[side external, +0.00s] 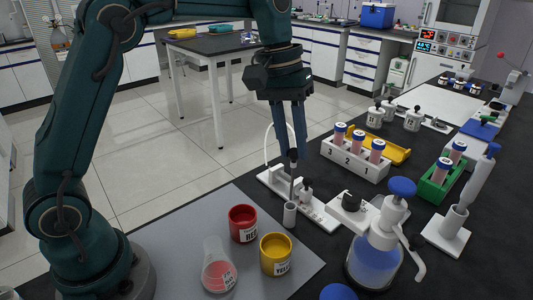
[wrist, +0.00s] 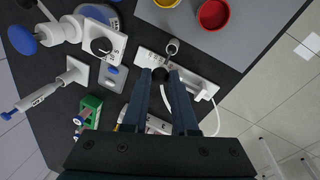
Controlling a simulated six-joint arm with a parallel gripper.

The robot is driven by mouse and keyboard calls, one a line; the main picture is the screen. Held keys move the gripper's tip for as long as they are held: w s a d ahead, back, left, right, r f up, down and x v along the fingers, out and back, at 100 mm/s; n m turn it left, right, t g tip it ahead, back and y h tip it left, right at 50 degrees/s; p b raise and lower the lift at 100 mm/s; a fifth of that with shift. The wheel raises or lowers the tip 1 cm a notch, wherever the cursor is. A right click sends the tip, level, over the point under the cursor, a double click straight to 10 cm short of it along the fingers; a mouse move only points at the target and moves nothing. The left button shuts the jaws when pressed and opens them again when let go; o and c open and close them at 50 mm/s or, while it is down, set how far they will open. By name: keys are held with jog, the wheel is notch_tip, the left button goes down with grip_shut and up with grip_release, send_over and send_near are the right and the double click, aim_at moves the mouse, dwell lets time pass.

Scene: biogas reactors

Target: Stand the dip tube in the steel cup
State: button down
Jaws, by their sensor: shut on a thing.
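My gripper (side external: 290,150) points down and is shut on the black head of the dip tube (side external: 292,178), a thin grey rod held close to upright. The steel cup (side external: 290,215), a small grey cylinder, stands directly below it at the base strip's near edge. The tube's lower end meets the cup's mouth in the side view; I cannot tell how far inside it is. In the wrist view the fingertips (wrist: 166,72) hold the tube's dark head, and the rod runs toward the open cup (wrist: 173,47).
A white base strip (side external: 318,212) with a small black-topped fitting (side external: 306,188) lies beside the cup. A red pot (side external: 243,224), yellow pot (side external: 276,255) and flask (side external: 218,268) stand in front. A tube rack (side external: 355,160) and pump bottle (side external: 375,250) stand to the right.

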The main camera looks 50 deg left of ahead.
jog(key=shift+f, duration=2.85)
jog(key=shift+c, duration=0.7)
grip_release()
jog(key=shift+r, duration=0.15)
jog(key=shift+r, duration=3.4)
